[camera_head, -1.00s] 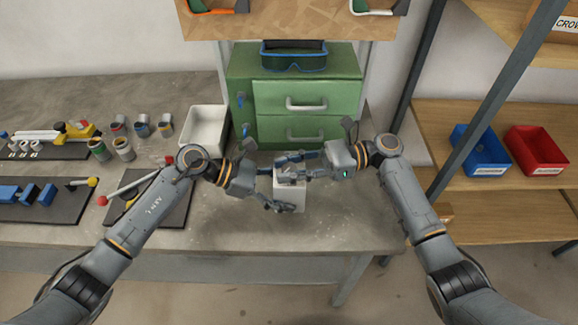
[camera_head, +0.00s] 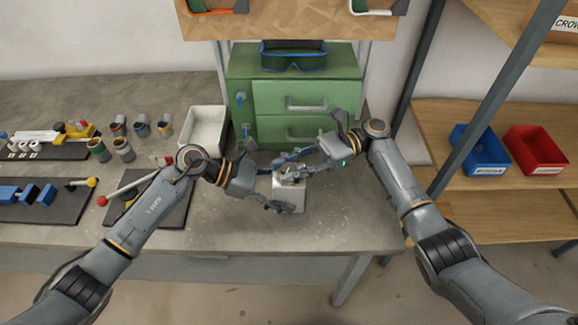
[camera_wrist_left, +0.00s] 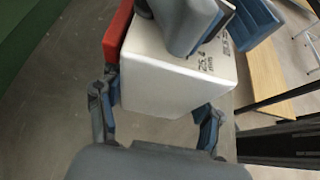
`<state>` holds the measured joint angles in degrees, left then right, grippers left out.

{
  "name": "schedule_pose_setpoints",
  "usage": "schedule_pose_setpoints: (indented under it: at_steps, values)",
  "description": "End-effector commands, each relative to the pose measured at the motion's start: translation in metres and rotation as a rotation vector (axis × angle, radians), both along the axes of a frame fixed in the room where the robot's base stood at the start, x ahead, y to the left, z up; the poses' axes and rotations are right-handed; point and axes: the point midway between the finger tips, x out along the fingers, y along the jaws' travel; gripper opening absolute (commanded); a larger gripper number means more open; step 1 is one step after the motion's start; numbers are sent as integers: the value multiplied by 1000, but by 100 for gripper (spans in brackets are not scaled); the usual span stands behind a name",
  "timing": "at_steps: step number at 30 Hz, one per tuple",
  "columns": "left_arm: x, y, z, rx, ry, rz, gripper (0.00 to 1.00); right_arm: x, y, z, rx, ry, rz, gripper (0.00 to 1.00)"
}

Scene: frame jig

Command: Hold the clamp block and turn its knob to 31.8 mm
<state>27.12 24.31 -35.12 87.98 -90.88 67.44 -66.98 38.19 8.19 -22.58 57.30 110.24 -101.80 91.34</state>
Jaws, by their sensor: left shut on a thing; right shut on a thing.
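The white clamp block (camera_head: 290,193) stands on the table in front of the green cabinet; in the left wrist view its white body (camera_wrist_left: 160,80) fills the middle, with small dark markings on one face. My left gripper (camera_head: 283,190) is shut on the block, its fingers on either side of the body. My right gripper (camera_head: 293,171) is shut at the top of the block, where the knob would be; its fingers hide the knob. A red part (camera_wrist_left: 117,32) shows along the block's edge in the left wrist view.
The green drawer cabinet (camera_head: 335,97) with blue goggles (camera_head: 293,54) on top stands close behind. A white tray (camera_head: 204,128) and several small cans are to the left. The table's front right is clear.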

Motion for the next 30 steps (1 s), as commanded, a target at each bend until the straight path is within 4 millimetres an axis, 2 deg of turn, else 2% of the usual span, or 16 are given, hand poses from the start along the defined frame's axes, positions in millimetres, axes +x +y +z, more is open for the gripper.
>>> schedule_pose_setpoints:
  at_steps: [1,4,16,20,27,30]
  values:
    - [-1,1,-1,3,1,-2,34,0,-1,-3,-7,2,-4,33]
    - [-1,1,-1,3,1,-2,34,0,-1,-3,-6,3,-3,54]
    - [0,0,-1,2,1,0,34,3,-5,-1,-3,1,-3,54]
    - [0,0,-1,2,2,0,34,11,-22,-1,-4,3,-5,54]
    - [0,0,-1,2,2,0,34,34,-69,0,-4,3,-6,54]
    - [0,0,-1,2,2,0,34,41,-82,0,-4,3,-5,54]
